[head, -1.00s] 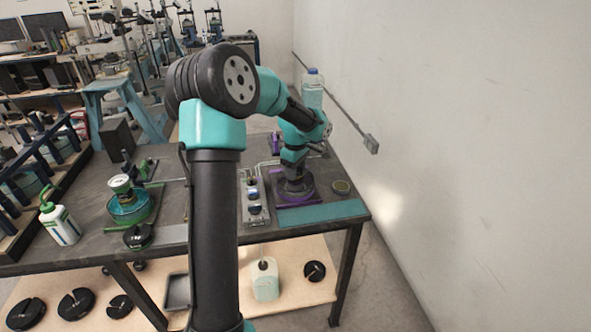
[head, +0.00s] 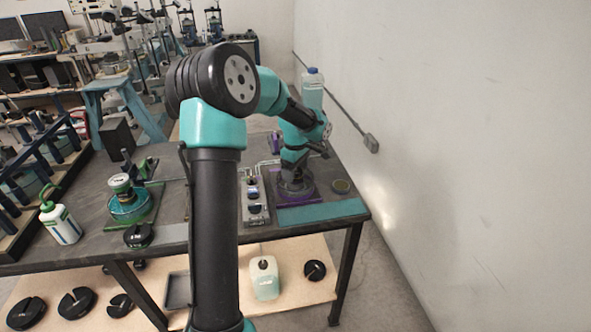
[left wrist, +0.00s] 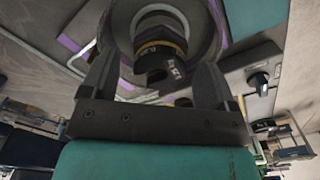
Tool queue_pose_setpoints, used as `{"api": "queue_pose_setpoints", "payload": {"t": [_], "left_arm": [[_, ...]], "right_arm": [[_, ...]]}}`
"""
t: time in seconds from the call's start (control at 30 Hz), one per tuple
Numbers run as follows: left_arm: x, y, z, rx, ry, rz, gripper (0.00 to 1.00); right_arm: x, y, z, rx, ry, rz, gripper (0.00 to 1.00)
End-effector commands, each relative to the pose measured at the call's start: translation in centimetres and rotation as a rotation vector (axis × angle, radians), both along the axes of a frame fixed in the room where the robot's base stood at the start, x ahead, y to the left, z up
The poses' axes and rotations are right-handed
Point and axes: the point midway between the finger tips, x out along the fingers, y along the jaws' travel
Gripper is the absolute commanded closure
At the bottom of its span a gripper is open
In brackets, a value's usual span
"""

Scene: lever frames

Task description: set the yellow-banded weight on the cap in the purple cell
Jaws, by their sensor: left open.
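My left gripper (head: 295,174) is low over the purple cell (head: 297,201) at the right of the bench. In the left wrist view its two fingers stand apart, one on each side of the yellow-banded weight (left wrist: 162,62), with gaps showing between fingers and weight. The weight is a dark cylinder with a thin yellow band and pale lettering. It shows within the round grey ring of the cell (left wrist: 207,25). The cap is hidden below the weight, so I cannot tell how they touch. The gripper hides the weight in the head view. My right gripper is not in view.
A green-based cell (head: 130,206) and a white bottle (head: 60,222) stand further left. The wall is close on the right.

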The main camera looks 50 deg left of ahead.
Motion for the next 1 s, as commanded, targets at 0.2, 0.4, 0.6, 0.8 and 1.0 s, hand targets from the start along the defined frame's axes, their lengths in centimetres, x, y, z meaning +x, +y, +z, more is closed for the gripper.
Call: {"api": "queue_pose_setpoints", "payload": {"t": [0.2,0.4,0.6,0.8,1.0], "left_arm": [[0.0,0.0,0.0,0.0,0.001,0.0,0.19],[0.1,0.0,1.1,0.001,-0.002,0.0,0.19],[0.1,0.0,4.0,0.002,-0.004,0.0,0.19],[0.1,0.0,7.9,0.002,-0.003,0.0,0.19],[0.1,0.0,11.7,0.001,-0.003,-0.001,0.19]], "right_arm": [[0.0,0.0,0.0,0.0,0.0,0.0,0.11],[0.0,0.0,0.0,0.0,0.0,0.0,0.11],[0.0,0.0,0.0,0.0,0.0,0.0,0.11],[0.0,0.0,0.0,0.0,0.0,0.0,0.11],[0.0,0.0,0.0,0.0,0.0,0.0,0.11]]}}
